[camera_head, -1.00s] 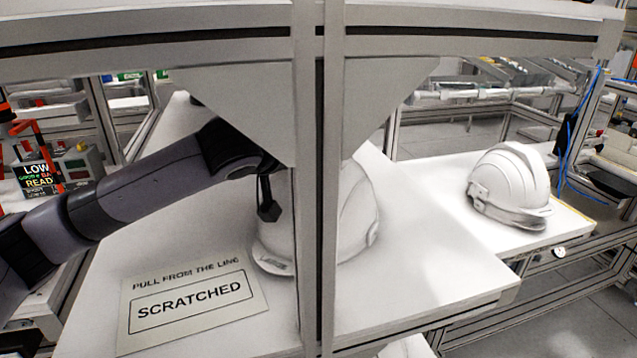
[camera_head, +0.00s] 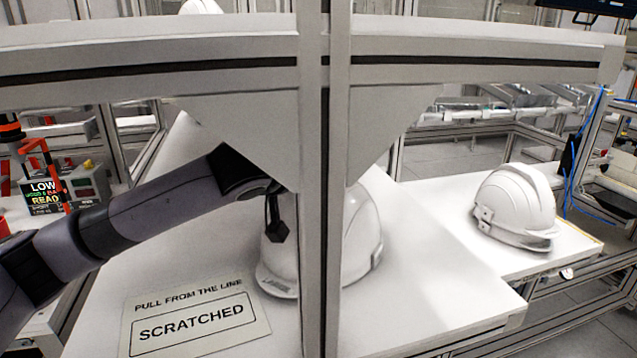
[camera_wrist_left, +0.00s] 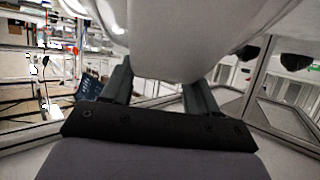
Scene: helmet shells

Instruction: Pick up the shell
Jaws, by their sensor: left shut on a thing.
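A white helmet shell (camera_head: 362,240) is on the near white table, partly hidden behind the upright grey post. My left gripper (camera_head: 276,215) is at its left side in the head view, with one dark finger visible against the shell. In the left wrist view the pale shell (camera_wrist_left: 170,40) fills the top, between the two fingers of my left gripper (camera_wrist_left: 160,85), which is shut on it. Whether the shell touches the table is hard to tell. My right gripper is not in view.
A second white helmet (camera_head: 517,205) stands on the right table section. A "PULL FROM THE LINE / SCRATCHED" placard (camera_head: 195,308) lies at the front left of the table (camera_head: 440,300). A grey post (camera_head: 322,200) and crossbeam (camera_head: 150,60) stand in front. A "LOW READ" box (camera_head: 45,195) is far left.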

